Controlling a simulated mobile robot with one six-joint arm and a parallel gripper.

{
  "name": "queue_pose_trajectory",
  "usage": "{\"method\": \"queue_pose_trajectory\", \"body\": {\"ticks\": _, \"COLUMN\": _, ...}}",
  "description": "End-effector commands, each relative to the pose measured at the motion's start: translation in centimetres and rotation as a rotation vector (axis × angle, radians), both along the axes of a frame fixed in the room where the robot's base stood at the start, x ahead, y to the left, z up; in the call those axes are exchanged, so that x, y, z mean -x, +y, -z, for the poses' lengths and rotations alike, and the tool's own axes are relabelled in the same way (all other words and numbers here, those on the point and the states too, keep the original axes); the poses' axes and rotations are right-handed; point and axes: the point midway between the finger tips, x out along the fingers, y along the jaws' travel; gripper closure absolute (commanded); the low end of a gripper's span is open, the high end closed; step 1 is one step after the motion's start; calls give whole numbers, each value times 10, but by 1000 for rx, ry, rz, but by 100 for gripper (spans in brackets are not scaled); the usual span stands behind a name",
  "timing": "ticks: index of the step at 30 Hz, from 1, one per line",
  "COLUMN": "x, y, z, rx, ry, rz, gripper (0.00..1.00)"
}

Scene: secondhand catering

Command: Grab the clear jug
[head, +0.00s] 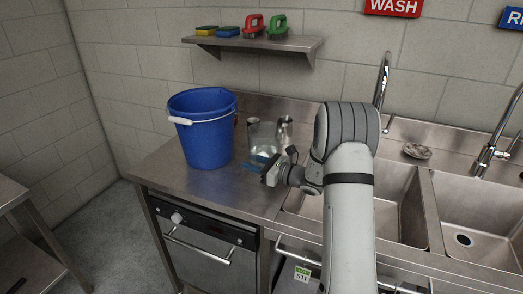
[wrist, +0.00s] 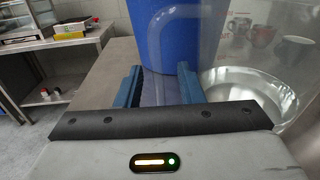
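The clear jug (head: 265,138) stands on the steel counter beside the sink, partly hidden by my arm and gripper. In the wrist view its see-through wall (wrist: 285,70) fills the right side, close to the right finger. My gripper (head: 259,164) is low in front of the jug, with its blue fingers level near the counter. In the wrist view the fingers (wrist: 158,88) are apart. A faint clear edge shows against the bucket behind them; I cannot tell whether it is the jug's handle or whether either finger touches the jug.
A blue bucket (head: 205,138) with a white handle stands left of the jug, straight beyond the fingers. Steel cups (head: 286,124) stand close behind the jug. The sink basin (head: 400,205) lies right. A wall shelf (head: 250,43) is above. The counter's front left is clear.

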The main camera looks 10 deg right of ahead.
Motion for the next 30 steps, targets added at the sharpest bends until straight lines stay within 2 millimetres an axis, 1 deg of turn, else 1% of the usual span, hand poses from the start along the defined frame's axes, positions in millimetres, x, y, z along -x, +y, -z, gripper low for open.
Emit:
{"method": "queue_pose_trajectory", "body": {"ticks": 7, "x": -2, "y": 2, "z": 0, "rx": 1, "ry": 1, "rz": 1, "gripper": 66}}
{"method": "queue_pose_trajectory", "body": {"ticks": 19, "x": -2, "y": 1, "z": 0, "rx": 1, "ry": 1, "rz": 2, "gripper": 99}}
{"method": "queue_pose_trajectory", "body": {"ticks": 30, "x": -2, "y": 0, "z": 0, "rx": 1, "ry": 1, "rz": 3, "gripper": 100}}
